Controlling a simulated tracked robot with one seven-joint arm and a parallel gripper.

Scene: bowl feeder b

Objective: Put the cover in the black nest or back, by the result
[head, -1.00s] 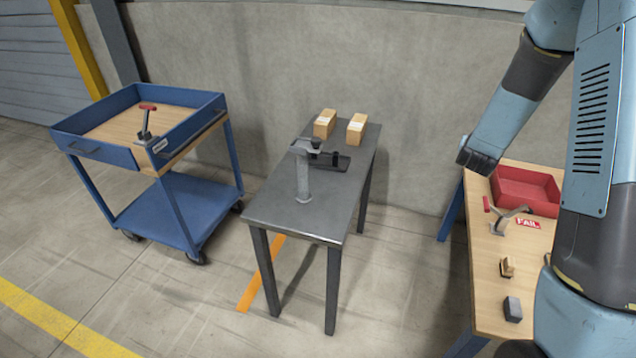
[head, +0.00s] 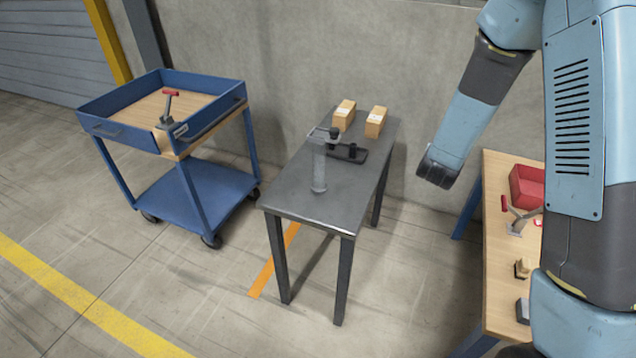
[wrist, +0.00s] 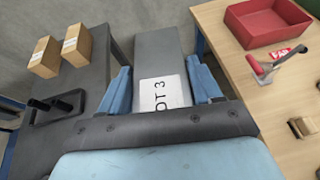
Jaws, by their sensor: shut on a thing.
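A grey flat piece, which I take to be the cover (wrist: 157,47), sits between the two blue fingers of my gripper (wrist: 160,66) in the wrist view. It carries a white label (wrist: 160,94) reading "OT 3", its start cut off. My gripper is shut on it. In the head view my gripper and the cover cannot be made out.
Two cardboard boxes (head: 344,115) (head: 375,122) stand behind the nest. At right, a wooden bench (wrist: 240,75) holds a red bin (wrist: 267,22), a red-handled clamp (wrist: 262,68) and a FAIL sign (wrist: 291,52). A blue cart (head: 165,105) stands left.

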